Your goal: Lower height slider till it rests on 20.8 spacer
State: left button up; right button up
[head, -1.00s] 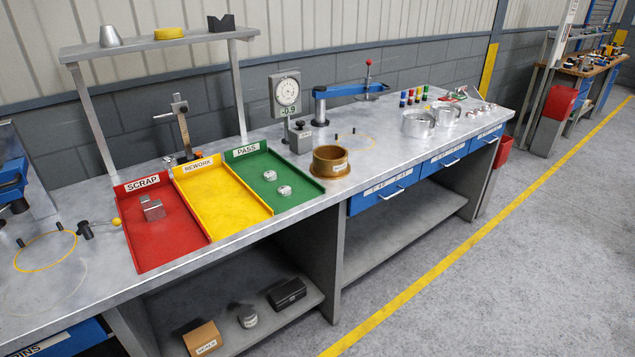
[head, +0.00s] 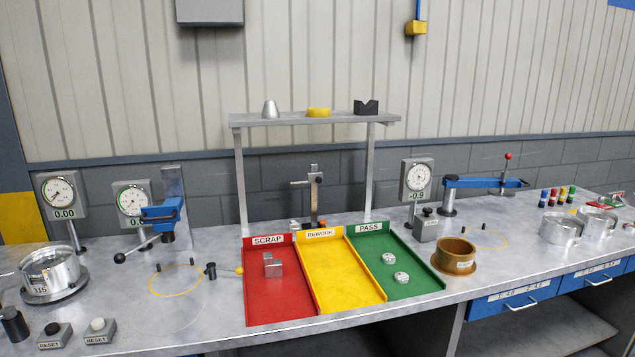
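A small metal upright stand (head: 315,205) with a short side arm (head: 300,183) near its top stands behind the yellow REWORK tray; it looks like the height slider. The side arm is high on the post. The stand's foot is partly hidden by the tray's label edge, and small parts there are too small to tell. I cannot make out a spacer marked 20.8. Neither of my grippers is in view.
Red SCRAP tray (head: 285,300) holds a metal block (head: 272,264). Yellow REWORK tray (head: 345,280) is empty. Green PASS tray (head: 425,280) holds two small metal parts. A shelf (head: 315,119) spans above. A brown ring (head: 456,252) stands right; a blue press (head: 163,215) stands left.

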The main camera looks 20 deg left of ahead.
aim_at(312, 177)
jog(key=i+l+u, duration=0.2)
jog(key=l, duration=0.25)
jog(key=i+l+u, duration=0.2)
jog(key=i+l, duration=0.2)
